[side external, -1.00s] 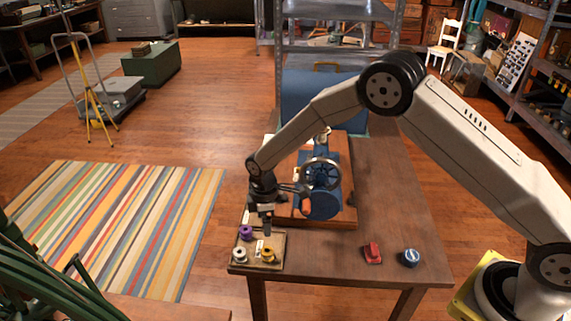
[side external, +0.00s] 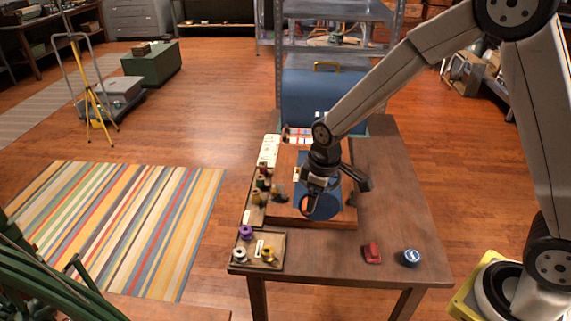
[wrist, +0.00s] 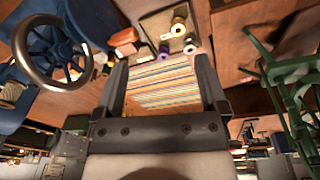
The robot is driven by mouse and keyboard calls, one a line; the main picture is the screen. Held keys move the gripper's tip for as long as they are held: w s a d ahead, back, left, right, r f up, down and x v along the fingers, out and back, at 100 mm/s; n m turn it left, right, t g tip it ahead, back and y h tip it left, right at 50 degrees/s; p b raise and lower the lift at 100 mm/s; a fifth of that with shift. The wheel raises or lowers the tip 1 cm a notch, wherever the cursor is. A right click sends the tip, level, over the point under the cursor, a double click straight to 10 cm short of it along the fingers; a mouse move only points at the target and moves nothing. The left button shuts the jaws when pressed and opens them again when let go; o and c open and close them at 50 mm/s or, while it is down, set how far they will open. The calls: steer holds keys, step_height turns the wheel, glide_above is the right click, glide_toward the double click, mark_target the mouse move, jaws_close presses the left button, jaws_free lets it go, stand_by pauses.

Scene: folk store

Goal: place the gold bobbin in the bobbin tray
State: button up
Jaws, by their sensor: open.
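The gold bobbin (side external: 268,254) is in the bobbin tray (side external: 277,263) at the table's front left corner, at the tray's right side. A purple bobbin (side external: 246,232) and a white bobbin (side external: 239,254) are in the same tray. My gripper (side external: 303,183) is open and empty, over the sewing machine, up and to the right of the tray. In the wrist view its two spread fingers (wrist: 162,70) have only striped rug between them. The tray's bobbins show beyond them, with the purple bobbin (wrist: 164,52) at the near edge.
The blue sewing machine's handwheel (wrist: 50,50) is close to my gripper. Another holder with several bobbins (side external: 258,195) stands behind the tray. A red object (side external: 372,252) and a blue round tin (side external: 411,257) lie at the front right. The table's right side is mostly clear.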

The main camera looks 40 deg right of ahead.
steer(key=s+d+r+m, duration=0.2)
steer(key=s+m, duration=0.1)
steer(key=s, duration=0.3)
steer(key=s+d+r+m+t, duration=0.1)
steer(key=s+d+m, duration=0.1)
steer(key=s, duration=0.5)
steer(key=shift+s+d+r+m, duration=0.2)
steer(key=shift+d+r+m, duration=0.15)
steer(key=shift+d+m, duration=0.05)
stand_by(0.3)
